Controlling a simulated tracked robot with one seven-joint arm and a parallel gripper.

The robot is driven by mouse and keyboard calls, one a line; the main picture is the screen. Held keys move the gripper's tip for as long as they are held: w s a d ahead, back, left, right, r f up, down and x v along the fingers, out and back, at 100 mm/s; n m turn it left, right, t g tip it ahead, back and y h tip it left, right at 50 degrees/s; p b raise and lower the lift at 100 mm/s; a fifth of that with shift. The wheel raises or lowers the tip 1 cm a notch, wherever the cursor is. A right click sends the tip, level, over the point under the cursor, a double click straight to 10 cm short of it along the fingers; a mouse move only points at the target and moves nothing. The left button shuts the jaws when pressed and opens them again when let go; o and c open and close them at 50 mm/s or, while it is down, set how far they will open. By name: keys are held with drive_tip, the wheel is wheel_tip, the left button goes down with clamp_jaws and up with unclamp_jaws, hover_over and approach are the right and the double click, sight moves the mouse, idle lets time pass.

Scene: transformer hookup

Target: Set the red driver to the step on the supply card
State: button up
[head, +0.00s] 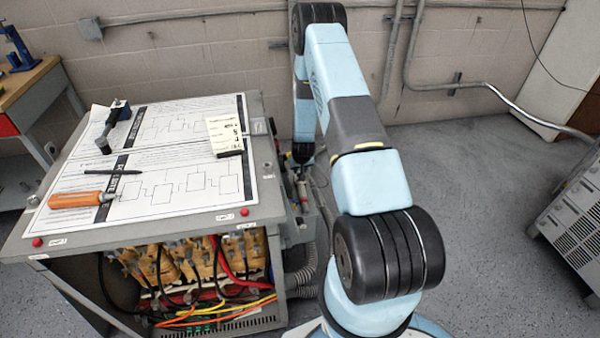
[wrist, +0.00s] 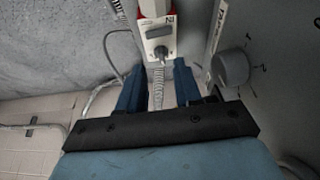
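A cream card with printed lines (head: 224,135), likely the supply card, stands on the cabinet top; its text is too small to read. In the wrist view, a red-bodied device with a pale labelled face (wrist: 158,35) and a dark switch-like part lies beyond my fingertips; it may be the red driver. A coiled cord (wrist: 158,80) runs from it between my fingers. My gripper (wrist: 157,75) is open, with nothing seen clamped. A round grey knob (wrist: 232,68) with marks around it sits on a panel right of my fingers. In the head view my gripper is largely hidden beside the cabinet.
The grey cabinet (head: 250,195) carries diagram sheets, an orange-handled screwdriver (head: 75,199), a black pen (head: 112,172) and a black-handled tool (head: 118,113). Wires fill its open front (head: 190,270). A grey unit (head: 575,225) stands far right. The floor between is clear.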

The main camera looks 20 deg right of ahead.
drive_tip(key=v, duration=0.9)
drive_tip(key=shift+s+r, duration=0.1)
drive_tip(key=shift+c, duration=0.5)
drive_tip(key=shift+d, duration=0.1)
drive_tip(key=shift+c, duration=0.6)
drive_tip(key=d+f+y, duration=0.1)
drive_tip(key=f, duration=0.1)
drive_tip(key=s+d+f+y, duration=0.1)
drive_tip(key=f, duration=0.1)
drive_tip(key=d+f+g+y, duration=0.1)
drive_tip(key=d+f, duration=0.1)
drive_tip(key=shift+s+f+n, duration=0.1)
drive_tip(key=shift+s+n, duration=0.2)
clamp_jaws()
drive_tip(key=w+d+r+t+y, duration=0.1)
drive_tip(key=d+t+y, duration=0.15)
drive_tip(key=d, duration=0.45)
drive_tip(key=shift+n+g+y, duration=0.25)
drive_tip(key=shift+n, duration=0.05)
drive_tip(key=x, duration=0.3)
drive_tip(key=a+x, duration=0.1)
drive_tip(key=x, duration=0.3)
drive_tip(key=r+x, duration=0.1)
drive_tip(key=x, duration=0.2)
drive_tip(key=shift+w+a+f, duration=0.25)
drive_tip(key=shift+w+a, duration=0.1)
drive_tip(key=shift+w, duration=0.15)
drive_tip(key=shift+w+a, duration=0.15)
drive_tip(key=shift+a, duration=0.45)
